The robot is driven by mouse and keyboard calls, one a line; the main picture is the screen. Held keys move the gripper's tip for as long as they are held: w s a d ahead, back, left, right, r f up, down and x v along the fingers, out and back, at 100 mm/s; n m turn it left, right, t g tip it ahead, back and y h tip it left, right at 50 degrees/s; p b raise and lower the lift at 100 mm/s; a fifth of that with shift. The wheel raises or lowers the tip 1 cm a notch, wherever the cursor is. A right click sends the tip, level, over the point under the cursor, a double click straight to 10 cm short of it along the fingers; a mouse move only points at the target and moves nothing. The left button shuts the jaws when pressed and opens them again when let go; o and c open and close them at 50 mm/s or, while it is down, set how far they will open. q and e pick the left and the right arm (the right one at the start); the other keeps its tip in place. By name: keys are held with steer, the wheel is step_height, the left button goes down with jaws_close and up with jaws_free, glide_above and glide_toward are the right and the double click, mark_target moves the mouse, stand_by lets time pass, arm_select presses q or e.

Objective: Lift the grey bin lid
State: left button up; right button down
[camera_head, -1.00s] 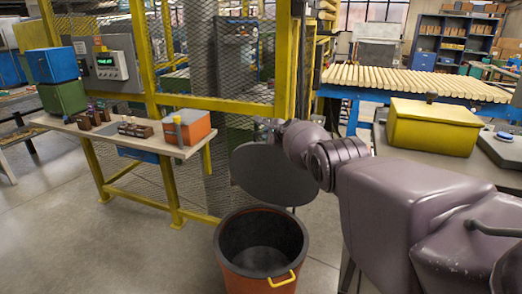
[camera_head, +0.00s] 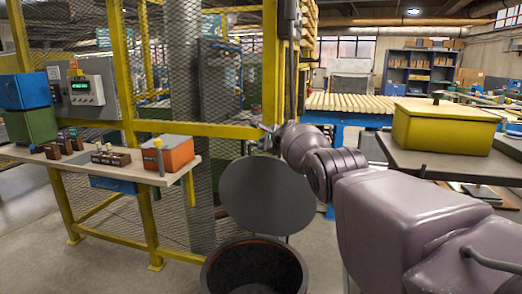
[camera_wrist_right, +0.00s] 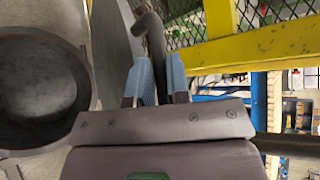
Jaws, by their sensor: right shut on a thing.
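The grey bin lid (camera_head: 268,197) is a round dark disc, held steeply tilted above and behind the open bin (camera_head: 212,276). In the wrist view the lid (camera_wrist_right: 112,50) shows nearly edge-on, with the bin (camera_wrist_right: 40,90) to its left. My right gripper (camera_head: 270,134) is at the lid's upper edge, partly hidden by its own wrist. In the wrist view its blue fingers (camera_wrist_right: 155,82) are closed around a dark curved bar at the lid. The bin's dark inside looks empty. My left gripper is in neither view.
A yellow mesh fence (camera_head: 150,75) stands behind the lid. A narrow bench (camera_head: 135,172) with small blocks and an orange box (camera_head: 166,153) is at the left. A yellow box (camera_head: 442,126) sits on a table (camera_head: 410,160) at the right. Open floor lies at lower left.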

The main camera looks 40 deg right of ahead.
steer(key=shift+w+d+f+b, duration=0.2)
steer(key=shift+w+d+b, duration=0.1)
steer(key=shift+d, duration=0.2)
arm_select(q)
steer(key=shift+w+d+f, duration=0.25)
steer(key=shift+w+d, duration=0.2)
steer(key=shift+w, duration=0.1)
arm_select(e)
steer(key=shift+d, duration=0.15)
